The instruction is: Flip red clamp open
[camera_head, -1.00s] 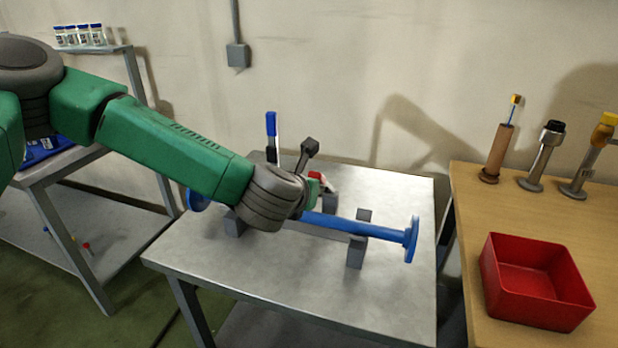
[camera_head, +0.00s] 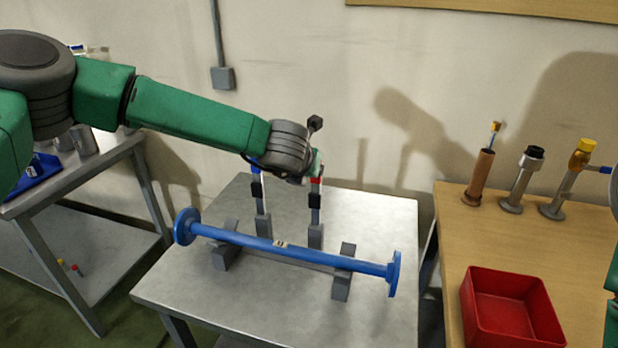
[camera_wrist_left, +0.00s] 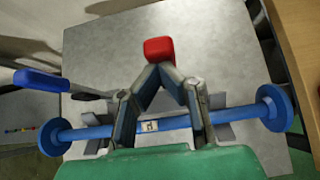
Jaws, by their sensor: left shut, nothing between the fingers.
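The red clamp (camera_wrist_left: 159,50) shows in the wrist view as a red block just beyond the tips of my left gripper (camera_wrist_left: 161,67). Its fingers are shut together with nothing between them; I cannot tell whether they touch the red block. In the head view a little red of the clamp (camera_head: 317,184) shows below my left wrist, above a dark upright post. The wrist hides most of the gripper there. The blue pipe (camera_head: 245,238) with end flanges lies across grey supports in front of the posts. My right gripper is out of view.
A blue-topped upright (camera_head: 256,165) stands left of the red one; its blue part (camera_wrist_left: 42,80) is at left in the wrist view. A red bin (camera_head: 507,340) and several stands occupy the wooden table at right. The metal table's front (camera_head: 250,315) is bare.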

